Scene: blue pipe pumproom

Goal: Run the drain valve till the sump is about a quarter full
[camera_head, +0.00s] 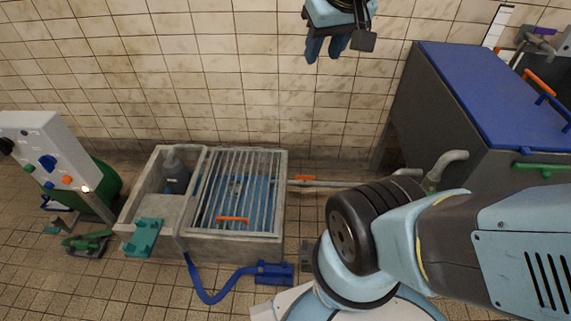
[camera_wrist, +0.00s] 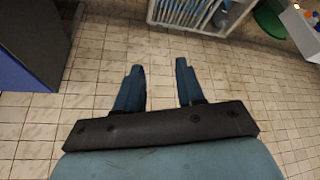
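The sump looks to be the grey concrete basin (camera_head: 240,247) on the floor, with a barred grate (camera_head: 262,175) over blue below. Its corner also shows at the top of the wrist view (camera_wrist: 222,33). An orange handle (camera_head: 232,219) lies on the grate. A pipe (camera_head: 335,184) runs from the basin toward the tank, with a small orange part (camera_head: 303,178) on it. I cannot tell whether that is the drain valve. My gripper (camera_head: 325,50) is high before the wall, away from these. Its fingers (camera_wrist: 160,82) are apart and empty.
A dark grey tank with a blue lid (camera_head: 490,90) stands right, with orange (camera_head: 539,82) and green (camera_head: 540,168) handles. A white control panel (camera_head: 45,150) stands left. A blue hose (camera_head: 208,297) and a blue fitting (camera_head: 274,272) lie in front of the basin.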

